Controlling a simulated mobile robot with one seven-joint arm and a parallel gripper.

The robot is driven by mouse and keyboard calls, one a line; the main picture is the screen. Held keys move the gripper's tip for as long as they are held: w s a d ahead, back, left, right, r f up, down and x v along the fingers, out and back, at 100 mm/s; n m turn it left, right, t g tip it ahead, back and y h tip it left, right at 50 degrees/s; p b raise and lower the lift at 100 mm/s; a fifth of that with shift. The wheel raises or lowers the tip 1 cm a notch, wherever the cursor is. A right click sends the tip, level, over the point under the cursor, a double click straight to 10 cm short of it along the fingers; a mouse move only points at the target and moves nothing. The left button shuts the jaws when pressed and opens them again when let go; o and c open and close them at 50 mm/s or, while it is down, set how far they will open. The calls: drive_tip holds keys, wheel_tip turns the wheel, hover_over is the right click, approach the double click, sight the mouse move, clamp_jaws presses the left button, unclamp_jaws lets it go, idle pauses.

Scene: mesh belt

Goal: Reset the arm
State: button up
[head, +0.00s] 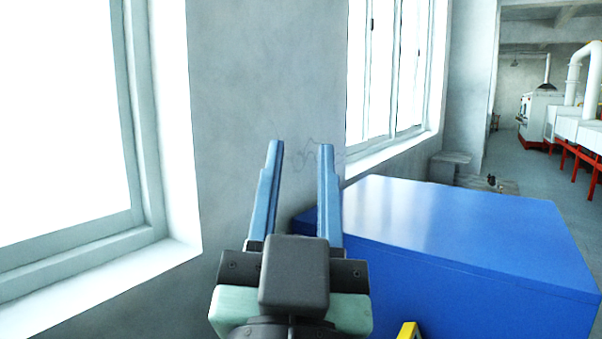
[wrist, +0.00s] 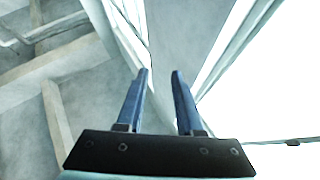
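My gripper (head: 299,146) is raised in the middle of the head view, its two blue fingers pointing up and away from the camera. The fingers are apart with nothing between them. In the wrist view my gripper (wrist: 160,72) shows the same gap, with wall and bright windows behind it. It holds nothing and appears clear of the wall.
A large blue box-like cabinet (head: 470,230) stands right of and beyond my gripper. A grey wall (head: 262,80) with bright windows (head: 60,120) is on the left and ahead. A yellow piece (head: 408,330) shows at the bottom. Open floor and white machinery (head: 542,112) lie far right.

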drive_tip(key=s+r+n+t+y, duration=0.1)
drive_tip(key=s+r+t, duration=0.1)
drive_tip(key=s+r, duration=0.3)
wheel_tip(320, 180, up, 2)
drive_tip(key=shift+r+n+t, duration=0.2)
drive_tip(key=shift+n+t, duration=0.1)
drive_tip(key=shift+t, duration=0.1)
